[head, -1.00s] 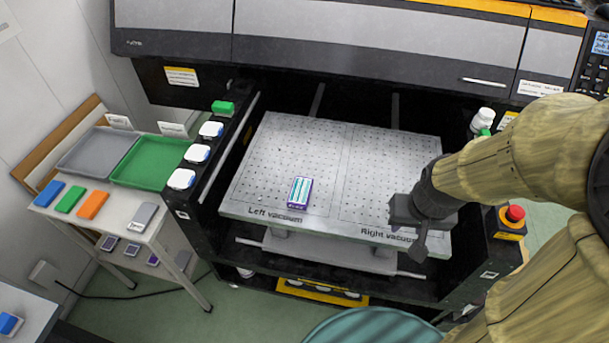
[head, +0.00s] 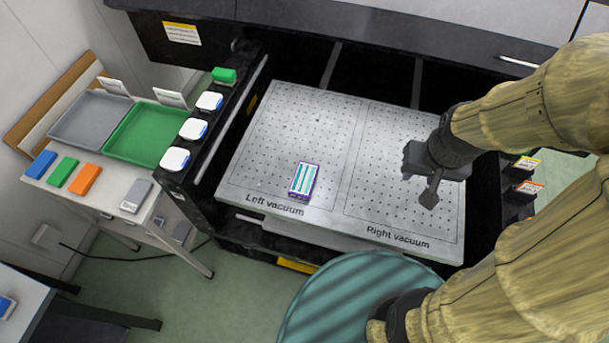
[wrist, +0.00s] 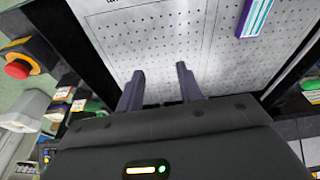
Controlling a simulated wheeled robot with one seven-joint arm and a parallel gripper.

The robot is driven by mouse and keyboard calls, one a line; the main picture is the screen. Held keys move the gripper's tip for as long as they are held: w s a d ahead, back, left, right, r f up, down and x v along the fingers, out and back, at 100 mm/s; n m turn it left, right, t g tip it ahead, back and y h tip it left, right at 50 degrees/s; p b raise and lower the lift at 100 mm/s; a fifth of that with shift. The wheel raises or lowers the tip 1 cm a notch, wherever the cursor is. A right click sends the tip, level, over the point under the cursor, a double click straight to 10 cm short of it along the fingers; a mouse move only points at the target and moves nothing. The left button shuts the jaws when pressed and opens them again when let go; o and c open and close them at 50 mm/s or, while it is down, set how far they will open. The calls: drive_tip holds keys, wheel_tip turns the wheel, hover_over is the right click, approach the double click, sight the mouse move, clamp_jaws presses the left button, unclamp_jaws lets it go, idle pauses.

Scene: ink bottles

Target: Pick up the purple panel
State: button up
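The purple panel (head: 303,181), with a white face and teal stripes, lies flat on the left vacuum half of the perforated grey bed (head: 270,130). It also shows at the top right of the wrist view (wrist: 256,14). My gripper (head: 430,198) is above the right vacuum half, to the right of the panel and apart from it. In the wrist view my gripper's two fingers (wrist: 159,88) are spread apart with nothing between them.
A side table at left holds a grey tray (head: 65,138), a green tray (head: 128,160) and coloured blocks. White-capped items (head: 192,129) line the bed's left rail. A red stop button (wrist: 18,69) shows in the wrist view. The bed around the panel is clear.

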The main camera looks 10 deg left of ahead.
drive_tip(key=shift+o, duration=1.3)
drive_tip(key=o, duration=0.4)
drive_tip(key=shift+w+a+f, duration=0.1)
drive_tip(key=shift+w+a, duration=0.1)
drive_tip(key=shift+a, duration=0.1)
drive_tip(key=o, duration=0.3)
drive_tip(key=w+a+f+b, duration=0.2)
drive_tip(key=w+a, duration=0.3)
drive_tip(key=a, duration=0.6)
drive_tip(key=shift+g+b, duration=0.35)
drive_tip(key=shift+g, duration=0.05)
drive_tip(key=a+f+m+b, duration=0.1)
drive_tip(key=a+f, duration=0.1)
drive_tip(key=a, duration=1.2)
drive_tip(key=shift+s+a+b, duration=0.3)
drive_tip(key=shift+a+b, duration=0.05)
drive_tip(key=shift+a, duration=0.05)
drive_tip(key=shift+f, duration=0.1)
